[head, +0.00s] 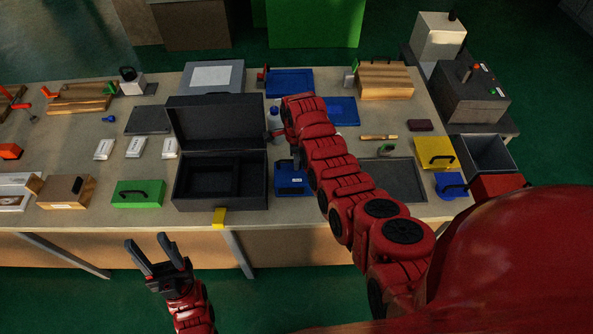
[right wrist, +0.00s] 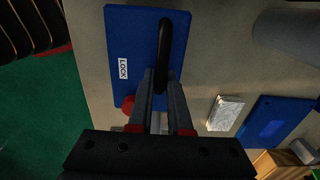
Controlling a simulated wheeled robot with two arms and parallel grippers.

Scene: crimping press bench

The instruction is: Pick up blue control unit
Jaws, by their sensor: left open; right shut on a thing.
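The blue control unit (head: 290,188) is at the front of the bench, right of the open black case. In the right wrist view the blue control unit (right wrist: 128,60) has a black loop handle (right wrist: 166,35), a white "LOCK" label and a red knob. My right gripper (right wrist: 158,80) is shut on the near part of the handle. In the head view my right arm partly hides the unit, and I cannot tell whether it touches the bench. My left gripper (head: 151,246) is open and empty in front of the bench, below the green box.
The open black case (head: 220,112) stands left of the unit, with a green handled box (head: 138,194) beyond it. A dark tray (head: 405,176) lies to the right, near a yellow handled box (head: 434,152). Blue panels (head: 289,80) lie behind my right arm.

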